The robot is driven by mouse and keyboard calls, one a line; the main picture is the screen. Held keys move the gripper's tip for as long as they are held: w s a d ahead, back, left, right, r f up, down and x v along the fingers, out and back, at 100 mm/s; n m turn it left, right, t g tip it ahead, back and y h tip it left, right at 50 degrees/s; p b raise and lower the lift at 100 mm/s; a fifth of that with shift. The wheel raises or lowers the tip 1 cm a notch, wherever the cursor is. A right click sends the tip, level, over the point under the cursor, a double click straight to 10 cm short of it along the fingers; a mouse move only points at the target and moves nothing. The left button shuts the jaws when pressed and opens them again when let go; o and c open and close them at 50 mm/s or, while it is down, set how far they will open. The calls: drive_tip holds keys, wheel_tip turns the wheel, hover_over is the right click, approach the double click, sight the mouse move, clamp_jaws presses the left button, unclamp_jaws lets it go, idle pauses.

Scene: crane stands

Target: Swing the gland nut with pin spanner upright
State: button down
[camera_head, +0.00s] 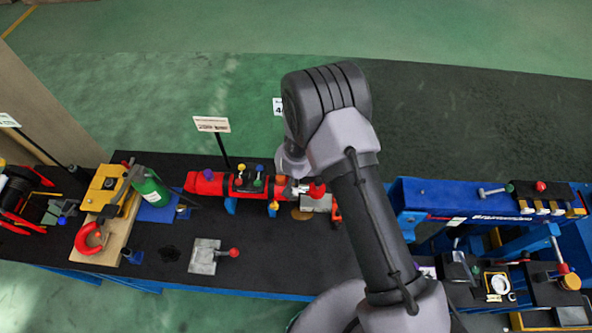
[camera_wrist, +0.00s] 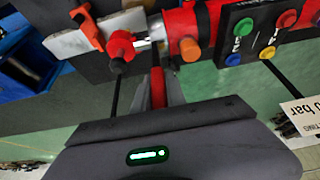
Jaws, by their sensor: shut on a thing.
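A red hydraulic cylinder (camera_head: 215,183) lies along the black bench top, and its right end carries a gland nut that is mostly hidden by my arm in the head view. In the wrist view the cylinder (camera_wrist: 205,18) ends by a bright metal rod (camera_wrist: 142,42) with a red rod end (camera_wrist: 120,46). The pin spanner's red handle (camera_wrist: 158,88) runs from the gland nut's end of the cylinder to my gripper (camera_wrist: 160,97). My gripper is shut on this handle. The spanner's contact with the nut is too small to see clearly.
A panel with coloured knobs (camera_wrist: 256,30) sits on the cylinder, near my gripper. A sign (camera_head: 212,124) stands behind it. A green bottle (camera_head: 150,187) and red clamp (camera_head: 88,240) are left; a blue crane stand (camera_head: 440,197) is right. A grey plate with red-knobbed lever (camera_head: 205,256) lies in front.

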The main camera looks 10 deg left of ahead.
drive_tip(key=c, duration=1.4)
unclamp_jaws()
drive_tip(key=shift+w+f, duration=0.1)
drive_tip(key=shift+f, duration=0.05)
drive_tip(key=shift+o, duration=0.2)
drive_tip(key=a+p+v, duration=0.1)
drive_tip(key=p+v, duration=0.3)
drive_tip(key=v, duration=1.3)
drive_tip(key=shift+d+r, duration=0.25)
drive_tip(key=shift+d, duration=0.2)
